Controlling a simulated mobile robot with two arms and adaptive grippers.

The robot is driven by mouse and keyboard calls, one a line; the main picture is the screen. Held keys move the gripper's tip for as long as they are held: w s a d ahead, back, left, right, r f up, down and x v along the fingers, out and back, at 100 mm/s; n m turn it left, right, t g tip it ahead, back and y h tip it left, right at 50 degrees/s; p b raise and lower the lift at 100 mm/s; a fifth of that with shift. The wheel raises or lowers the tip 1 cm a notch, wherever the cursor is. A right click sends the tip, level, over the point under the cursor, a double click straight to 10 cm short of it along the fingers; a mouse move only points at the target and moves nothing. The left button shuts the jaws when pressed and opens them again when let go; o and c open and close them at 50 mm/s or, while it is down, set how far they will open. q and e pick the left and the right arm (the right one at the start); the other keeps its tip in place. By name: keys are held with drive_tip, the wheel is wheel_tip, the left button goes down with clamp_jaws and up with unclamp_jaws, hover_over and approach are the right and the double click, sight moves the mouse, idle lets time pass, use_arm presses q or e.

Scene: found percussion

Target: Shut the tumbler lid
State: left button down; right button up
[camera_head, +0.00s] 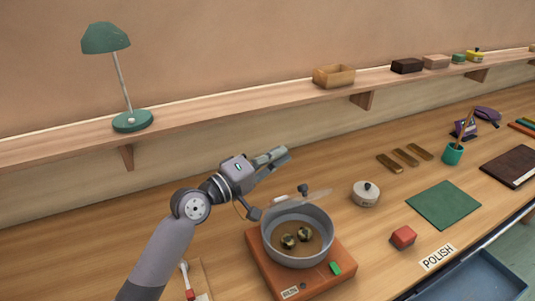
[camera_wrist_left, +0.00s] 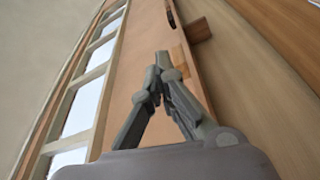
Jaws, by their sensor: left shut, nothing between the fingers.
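The tumbler (camera_head: 297,250) is a round grey tub on an orange-brown base (camera_head: 270,270). Several dark and gold round pieces lie inside, seen through its open top. Its lid (camera_head: 316,195), pale with a dark knob, appears raised and tilted at the tub's far rim, seen nearly edge-on. My left gripper (camera_head: 283,155) is above and behind the tumbler, pointing right, apart from the lid. It is shut and empty; its fingertips meet in the left wrist view (camera_wrist_left: 163,65). My right gripper is not in view.
A small white lidded pot (camera_head: 366,196) stands right of the tumbler. A red block (camera_head: 402,237), a green mat (camera_head: 443,205) and a POLISH label lie further right. A wall shelf (camera_head: 225,109) with a green lamp (camera_head: 131,121) runs behind. A blue tray (camera_head: 470,280) is at the lower right.

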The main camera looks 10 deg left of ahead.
sight(288, 199)
use_arm(q)
drive_tip(key=s+d+f+m+b, duration=0.1)
drive_tip(key=s+d+m+h+b, duration=0.1)
drive_tip(key=s+m, duration=0.1)
drive_tip(key=s+d+f+m+b, duration=0.1)
drive_tip(key=s+m, duration=0.1)
drive_tip(key=shift+s+d+f+b, duration=0.2)
drive_tip(key=shift+f+b, duration=0.1)
drive_tip(key=shift+b, duration=0.1)
drive_tip(key=shift+m+h, duration=0.3)
drive_tip(key=shift+m, duration=0.2)
drive_tip(key=s+d+f, duration=0.1)
drive_tip(key=s+d+f+b, duration=0.1)
drive_tip(key=s+f, duration=0.1)
drive_tip(key=shift+s+d, duration=0.2)
drive_tip(key=shift+s, duration=0.1)
drive_tip(key=shift+s+d+f, duration=0.2)
drive_tip(key=shift+s+f, duration=0.1)
drive_tip(key=shift+f, duration=0.2)
drive_tip(key=shift+s+d+f, duration=0.2)
drive_tip(key=shift+s+f, duration=0.05)
drive_tip(key=shift+f, duration=0.25)
drive_tip(key=shift+r, duration=0.1)
